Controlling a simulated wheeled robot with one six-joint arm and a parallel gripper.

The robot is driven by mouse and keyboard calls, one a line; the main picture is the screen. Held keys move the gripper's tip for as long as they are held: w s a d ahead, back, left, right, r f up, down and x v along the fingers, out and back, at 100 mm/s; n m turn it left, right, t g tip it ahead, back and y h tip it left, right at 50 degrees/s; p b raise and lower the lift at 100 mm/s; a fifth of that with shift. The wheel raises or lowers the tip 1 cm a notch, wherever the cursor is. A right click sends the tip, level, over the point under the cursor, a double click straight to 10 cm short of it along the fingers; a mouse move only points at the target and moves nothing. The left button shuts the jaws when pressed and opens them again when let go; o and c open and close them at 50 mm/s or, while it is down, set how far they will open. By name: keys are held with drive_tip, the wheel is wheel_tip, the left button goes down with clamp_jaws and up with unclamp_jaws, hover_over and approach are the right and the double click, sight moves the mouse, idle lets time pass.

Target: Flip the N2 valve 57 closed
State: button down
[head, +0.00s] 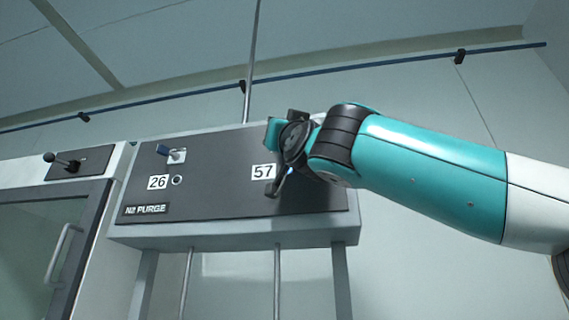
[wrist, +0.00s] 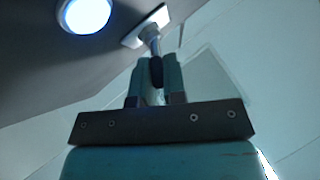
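The N2 purge panel (head: 220,195) is a dark sloped plate in the head view. It bears the label 57 (head: 263,171) at its right part. My gripper (head: 272,133) is at the panel just above and right of this label, and it hides most of valve 57 in the head view. In the wrist view, the valve 57 handle (wrist: 156,72) is a dark lever on a pale stem and white plate (wrist: 147,27). My gripper's two fingers (wrist: 156,80) stand on either side of the handle, close against it, and look shut on it. A round lamp (wrist: 87,15) beside the valve glows blue-white.
Valve 26 (head: 176,155), with a blue handle and label 26 (head: 158,182), is at the panel's left; its lamp (head: 177,180) looks unlit. A cabinet with a black-knobbed lever (head: 66,163) stands further left. A thin vertical pipe (head: 251,60) rises behind the panel.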

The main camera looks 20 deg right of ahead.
drive_tip(key=shift+a+h, duration=0.1)
drive_tip(key=shift+h, duration=0.4)
drive_tip(key=shift+w+a+m+g+h+p, duration=0.4)
drive_tip(key=shift+m+g+h+p, duration=0.7)
drive_tip(key=shift+m+g+h, duration=1.75)
drive_tip(key=shift+w+a+m+g+h+p, duration=0.4)
drive_tip(key=shift+m+g+h+p, duration=0.65)
drive_tip(key=shift+g+h, duration=2)
drive_tip(key=shift+w+a+m+g+h+p, duration=0.2)
drive_tip(key=shift+a+m+g+h+p, duration=0.8)
drive_tip(key=shift+h, duration=3.3)
drive_tip(key=shift+d+r+m+g+h, duration=0.15)
drive_tip(key=shift+d+m+g, duration=0.1)
drive_tip(key=shift+m+g, duration=0.35)
drive_tip(key=shift+d+f+m+g+h, duration=0.1)
drive_tip(key=shift+d+m+g+h, duration=0.1)
drive_tip(key=shift+m+g, duration=0.4)
drive_tip(key=c, duration=1.2)
unclamp_jaws()
